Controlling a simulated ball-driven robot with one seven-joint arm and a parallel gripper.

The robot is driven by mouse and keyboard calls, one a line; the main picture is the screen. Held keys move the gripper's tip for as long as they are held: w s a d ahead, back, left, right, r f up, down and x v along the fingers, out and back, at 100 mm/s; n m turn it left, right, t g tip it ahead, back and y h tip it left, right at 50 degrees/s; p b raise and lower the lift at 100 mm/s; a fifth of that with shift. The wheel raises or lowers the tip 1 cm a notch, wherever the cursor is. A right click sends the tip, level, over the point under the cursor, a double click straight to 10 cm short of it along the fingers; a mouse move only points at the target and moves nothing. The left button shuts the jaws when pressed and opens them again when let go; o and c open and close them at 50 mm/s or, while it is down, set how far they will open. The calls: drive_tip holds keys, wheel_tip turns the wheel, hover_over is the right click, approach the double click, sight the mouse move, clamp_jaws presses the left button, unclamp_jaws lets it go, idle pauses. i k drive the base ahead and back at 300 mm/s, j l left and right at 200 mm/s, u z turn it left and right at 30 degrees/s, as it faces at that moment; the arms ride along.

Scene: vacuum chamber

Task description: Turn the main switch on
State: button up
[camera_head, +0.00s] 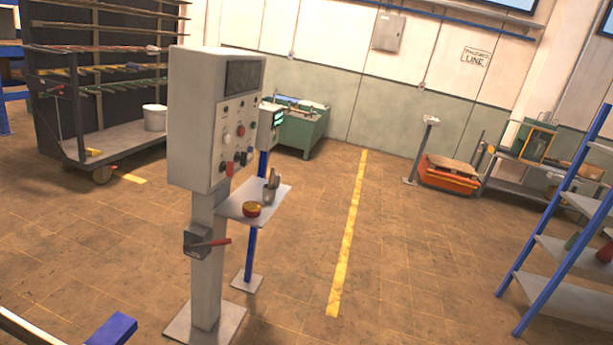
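A grey control cabinet (197,120) stands on a post (207,260) left of the middle. Its front has a dark display (242,75) and several knobs and buttons (240,130), some red. The lever points sideways to the right. I cannot tell from its marking which position that is, nor which control is the main switch. My gripper is not in the picture.
A small shelf (240,203) beside the post carries a bowl (251,209) and a metal cup (271,188). A rack trolley (120,140) is at left, a blue shelf frame (550,250) at right. The floor around the yellow line (348,240) is clear.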

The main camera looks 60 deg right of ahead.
sight(229, 167)
drive_tip(key=z, duration=1.2)
drive_tip(key=i+l, duration=0.7)
drive_tip(key=i, duration=0.25)
drive_tip(key=i+l+u, duration=0.15)
drive_tip(key=i+l, duration=0.5)
drive_tip(key=i, duration=0.35)
drive_tip(key=i+l, duration=0.8)
drive_tip(key=i+j+u, duration=0.05)
drive_tip(key=i, duration=0.05)
